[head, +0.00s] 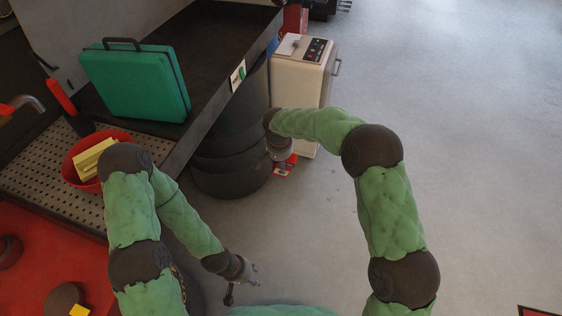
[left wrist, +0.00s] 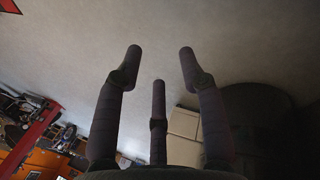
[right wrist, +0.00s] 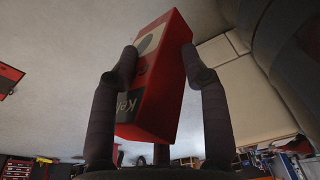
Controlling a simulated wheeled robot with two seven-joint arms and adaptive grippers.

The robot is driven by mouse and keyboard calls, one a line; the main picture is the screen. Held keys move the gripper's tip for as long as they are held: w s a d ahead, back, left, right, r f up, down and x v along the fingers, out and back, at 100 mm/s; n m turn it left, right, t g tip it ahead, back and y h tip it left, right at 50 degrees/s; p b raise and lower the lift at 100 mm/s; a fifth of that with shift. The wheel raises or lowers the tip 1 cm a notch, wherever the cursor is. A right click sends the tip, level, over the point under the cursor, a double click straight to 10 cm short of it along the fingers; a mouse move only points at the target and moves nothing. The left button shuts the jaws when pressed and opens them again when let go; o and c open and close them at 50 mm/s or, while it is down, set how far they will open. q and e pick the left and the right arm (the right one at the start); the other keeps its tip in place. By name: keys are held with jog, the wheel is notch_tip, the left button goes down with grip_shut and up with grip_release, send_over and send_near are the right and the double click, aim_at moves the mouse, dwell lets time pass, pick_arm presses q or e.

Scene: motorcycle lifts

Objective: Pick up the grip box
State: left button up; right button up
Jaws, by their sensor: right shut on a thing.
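In the head view, a small part of the box (head: 290,160) shows below my right gripper (head: 281,153), next to the white cabinet; the rest is hidden by the gripper. My left gripper (head: 240,286) is low over the floor, and in the left wrist view its fingers (left wrist: 160,65) are spread with nothing between them.
A white cabinet (head: 297,82) with a control panel and dark stacked tires (head: 228,175) stand beside the right gripper. A dark bench (head: 215,45) holds a green case (head: 135,82). A red bowl (head: 70,172) with yellow pieces is at left.

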pick_arm(q)
jog(key=o, duration=0.7)
jog(key=shift+w, duration=0.1)
jog(key=o, duration=0.5)
jog(key=shift+w+d+n, duration=0.1)
jog(key=shift+w+n, duration=0.2)
jog(key=shift+w, duration=0.05)
jog(key=w+n+t, duration=0.1)
jog(key=w+n, duration=0.1)
jog(key=w+d+n+t, duration=0.1)
jog(key=w+n, duration=0.1)
jog(key=w, duration=0.1)
jog(key=w+r+n+t, duration=0.1)
jog(key=w+n+t, duration=0.1)
jog(key=w, duration=0.1)
jog(key=shift+w+d+y, duration=0.1)
jog(key=shift+d+y, duration=0.1)
jog(key=shift+y, duration=0.2)
jog(key=w+d+r+n+t, duration=0.2)
jog(key=w+r+n+t, duration=0.2)
jog(key=r+n, duration=0.2)
jog(key=w+d+r+n+t, duration=0.2)
jog(key=w+r+n+t, duration=0.2)
jog(key=n, duration=0.4)
jog(key=w+d+r+n+t, duration=0.2)
jog(key=w+r+n+t, duration=0.2)
jog(key=r+n, duration=0.4)
jog(key=shift+w+d+t, duration=0.15)
jog(key=shift+d+t, duration=0.2)
jog(key=shift+t, duration=0.35)
